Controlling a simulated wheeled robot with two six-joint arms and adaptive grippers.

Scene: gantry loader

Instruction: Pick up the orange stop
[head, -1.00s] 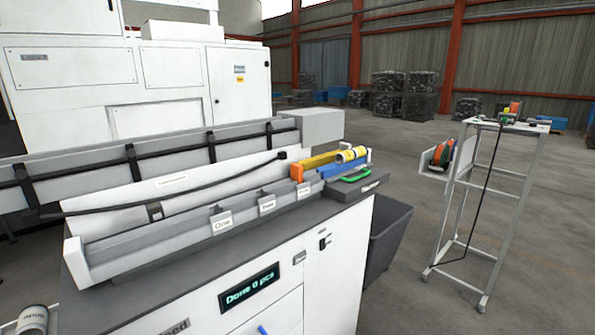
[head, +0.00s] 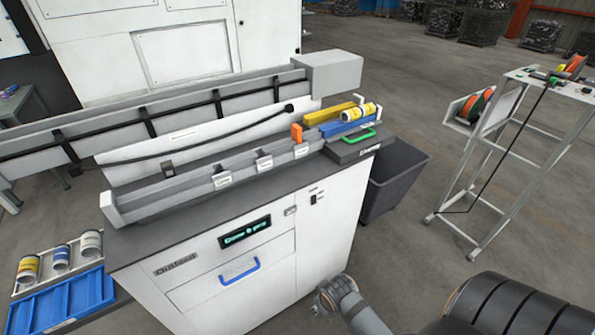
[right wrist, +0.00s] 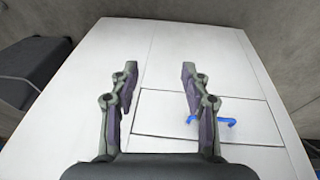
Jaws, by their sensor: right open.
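The orange stop (head: 297,133) is a small upright block at the right end of the grey labelled channel on the white cabinet, beside a yellow bar (head: 334,112) and a blue block (head: 345,128). It does not show in the right wrist view. My right gripper (right wrist: 160,72) is open and empty, with the white cabinet front (right wrist: 195,85) and its blue handle (right wrist: 211,121) beyond it. In the head view my right arm comes in at the bottom, in front of the cabinet and well below the stop. My left gripper is not in view.
A labelled can (head: 358,113) lies by the blue block, near a green handle (head: 358,135). A long grey rail (head: 185,110) runs behind the channel. A dark bin (head: 395,180) stands right of the cabinet. A blue tray (head: 62,305) and several cans are lower left.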

